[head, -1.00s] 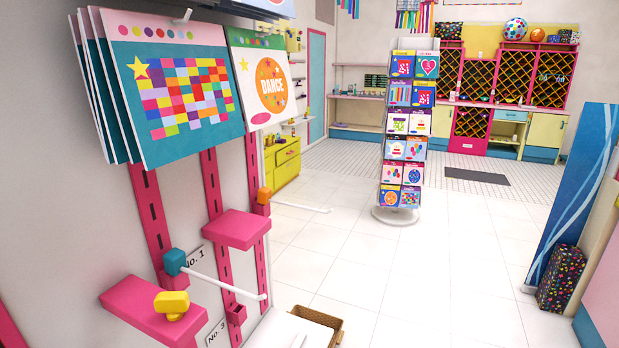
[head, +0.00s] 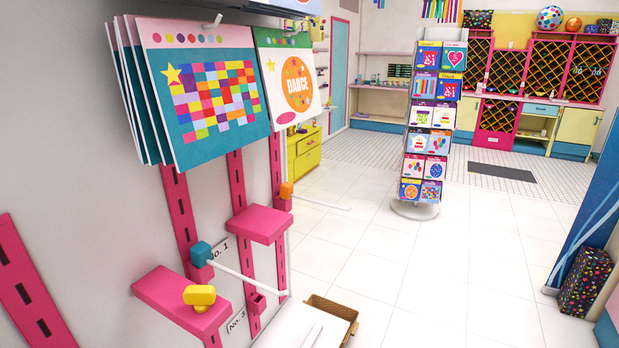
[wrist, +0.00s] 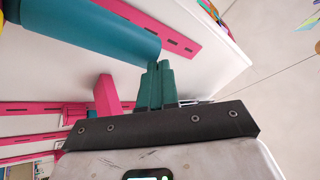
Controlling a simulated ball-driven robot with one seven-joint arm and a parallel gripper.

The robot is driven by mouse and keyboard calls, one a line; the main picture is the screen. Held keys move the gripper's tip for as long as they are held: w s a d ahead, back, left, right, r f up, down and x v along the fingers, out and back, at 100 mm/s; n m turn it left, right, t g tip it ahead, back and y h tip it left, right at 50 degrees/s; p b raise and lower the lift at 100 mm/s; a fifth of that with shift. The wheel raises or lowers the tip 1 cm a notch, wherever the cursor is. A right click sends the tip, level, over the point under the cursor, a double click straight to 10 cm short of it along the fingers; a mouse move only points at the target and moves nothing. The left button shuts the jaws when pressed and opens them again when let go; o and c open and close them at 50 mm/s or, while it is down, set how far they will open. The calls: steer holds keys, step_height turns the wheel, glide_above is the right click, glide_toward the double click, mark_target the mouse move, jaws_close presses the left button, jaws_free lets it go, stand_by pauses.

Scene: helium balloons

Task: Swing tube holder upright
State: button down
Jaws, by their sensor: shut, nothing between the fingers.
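In the head view, a teal holder block (head: 201,254) sits on a pink wall rail, with a white rod (head: 246,276) sticking out and sloping down to the right. An orange holder block (head: 286,190) with a similar white rod (head: 322,203) is on a rail farther back. I cannot tell which is the tube holder. A large teal rounded piece (wrist: 85,35) lies just beyond and to the left of the fingertips; contact is unclear.
A pink shelf (head: 178,300) with a yellow piece (head: 199,296) and another pink shelf (head: 259,225) jut from the wall. Hanging picture panels (head: 210,95) are above. A brown box (head: 335,312) stands below. A card rack (head: 430,130) stands on otherwise open white floor.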

steer(key=shift+w+a+r, duration=0.2)
steer(key=shift+a+r, duration=0.15)
steer(key=shift+a, duration=0.05)
steer(key=shift+w+a+r+p, duration=0.15)
steer(key=shift+a+r+p, duration=0.05)
steer(key=shift+a+p, duration=0.25)
steer(key=shift+d, duration=0.1)
steer(key=shift+v, duration=1.15)
steer(key=shift+f, duration=0.1)
steer(key=v, duration=0.6)
